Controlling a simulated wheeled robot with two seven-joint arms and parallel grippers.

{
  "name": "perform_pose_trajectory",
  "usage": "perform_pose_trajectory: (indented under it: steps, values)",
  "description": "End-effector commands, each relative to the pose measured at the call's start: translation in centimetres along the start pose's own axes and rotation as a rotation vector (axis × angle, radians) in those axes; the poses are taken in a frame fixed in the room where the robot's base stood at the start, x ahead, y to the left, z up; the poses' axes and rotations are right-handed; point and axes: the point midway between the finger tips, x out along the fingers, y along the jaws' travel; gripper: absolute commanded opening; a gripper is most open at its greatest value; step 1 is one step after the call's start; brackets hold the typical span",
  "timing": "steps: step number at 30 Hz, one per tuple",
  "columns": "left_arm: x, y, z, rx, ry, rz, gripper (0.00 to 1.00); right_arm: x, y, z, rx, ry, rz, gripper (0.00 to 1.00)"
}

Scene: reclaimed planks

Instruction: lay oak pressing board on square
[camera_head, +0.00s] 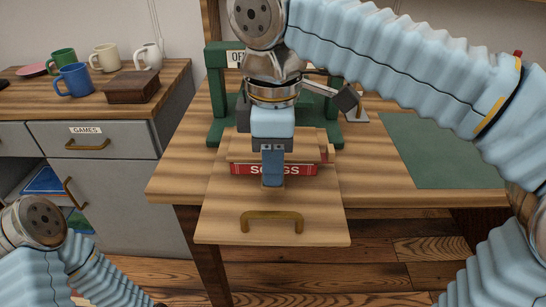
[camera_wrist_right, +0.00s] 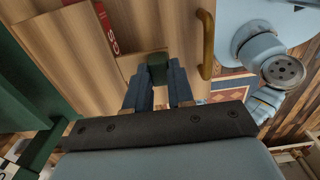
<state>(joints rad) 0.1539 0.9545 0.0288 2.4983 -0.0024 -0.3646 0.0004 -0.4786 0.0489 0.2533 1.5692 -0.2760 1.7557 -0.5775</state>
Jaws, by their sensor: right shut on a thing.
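My right gripper (camera_head: 272,182) points down and is shut. In the right wrist view, a dark green block (camera_wrist_right: 158,70) sits between its fingertips. The light oak pressing board (camera_head: 240,148) shows on both sides of the fingers, just above a red book (camera_head: 307,169) lettered on its spine. The gripper hides the board's middle, and I cannot tell whether board and book touch. A flat green square (camera_head: 440,150) lies bare on the right of the table. My left gripper is out of view; only parts of its arm show at the lower left.
A wooden panel with a brass handle (camera_head: 272,216) sticks out at the table's front, under the book. A green frame (camera_head: 216,95) stands behind. A side cabinet at left carries mugs (camera_head: 75,80) and a brown box (camera_head: 133,87). My right arm passes above the green square.

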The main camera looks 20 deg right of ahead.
Motion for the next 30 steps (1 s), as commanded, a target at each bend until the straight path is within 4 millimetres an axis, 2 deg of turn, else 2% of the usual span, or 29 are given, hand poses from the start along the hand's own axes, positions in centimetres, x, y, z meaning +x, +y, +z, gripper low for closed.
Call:
perform_pose_trajectory:
  steps: [24, 25, 30]
  values:
    - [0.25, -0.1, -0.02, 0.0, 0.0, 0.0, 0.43, 0.45, 0.0, 0.01, 0.0, 0.0, 0.0, 0.0]
    - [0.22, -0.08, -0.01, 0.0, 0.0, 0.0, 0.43, 0.41, 0.0, 0.01, 0.0, 0.0, 0.0, 0.26]
    - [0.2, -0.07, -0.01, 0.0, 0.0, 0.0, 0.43, 0.39, 0.0, 0.01, 0.0, 0.0, 0.0, 0.52]
